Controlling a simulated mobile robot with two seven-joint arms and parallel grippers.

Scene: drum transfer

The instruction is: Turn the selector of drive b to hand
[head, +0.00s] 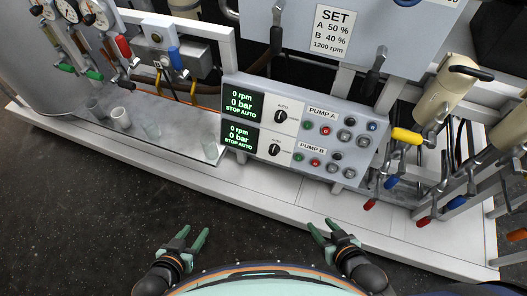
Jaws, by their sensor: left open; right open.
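The control panel (231,80) is a light grey box in the middle of the head view. Drive B's selector (275,149) is a black knob in the lower row, beside a green display (239,135) reading 0 rpm, 0 bar, STOP AUTO. Drive A's selector (281,116) sits above it, with a similar display (241,104), also STOP AUTO. Both knobs look roughly upright; the small lettering around them is hard to read. My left gripper (187,238) is open and empty, below and left of the panel. My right gripper (326,229) is open and empty, below the panel. Neither touches anything.
Red, green, black and white buttons sit right of the selectors. A sign (333,34) reads SET A 50 %, B 40 %, 1200 rpm. Several cups stand on a grey shelf (179,146) at left. Pipes with coloured valve handles crowd the right. The dark floor (80,200) is clear.

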